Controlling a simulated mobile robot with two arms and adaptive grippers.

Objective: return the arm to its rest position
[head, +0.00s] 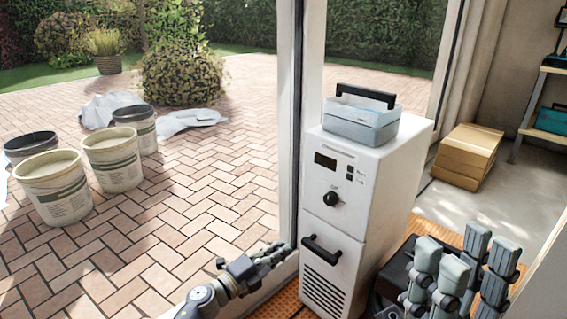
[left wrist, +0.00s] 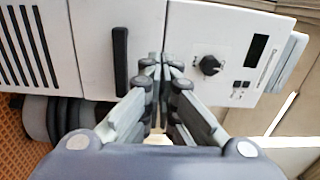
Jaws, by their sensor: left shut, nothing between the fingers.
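My left arm (head: 205,298) comes in low at the bottom of the head view. Its gripper (head: 286,250) is shut and empty, left of the white cabinet's (head: 386,172) front. In the left wrist view the shut fingertips (left wrist: 162,62) point at the cabinet front, between the black bar handle (left wrist: 120,60) and the round black knob (left wrist: 209,65). The fingers are not around the handle. My right gripper (head: 462,262) points up at the lower right of the head view, its two finger pairs spread apart with nothing seen between them.
A light blue case (head: 362,118) with a black handle sits on the cabinet. A window frame (head: 287,120) stands to the left. Outside are several buckets (head: 112,160) on brick paving. Cardboard boxes (head: 467,155) and a shelf (head: 535,105) are behind at right.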

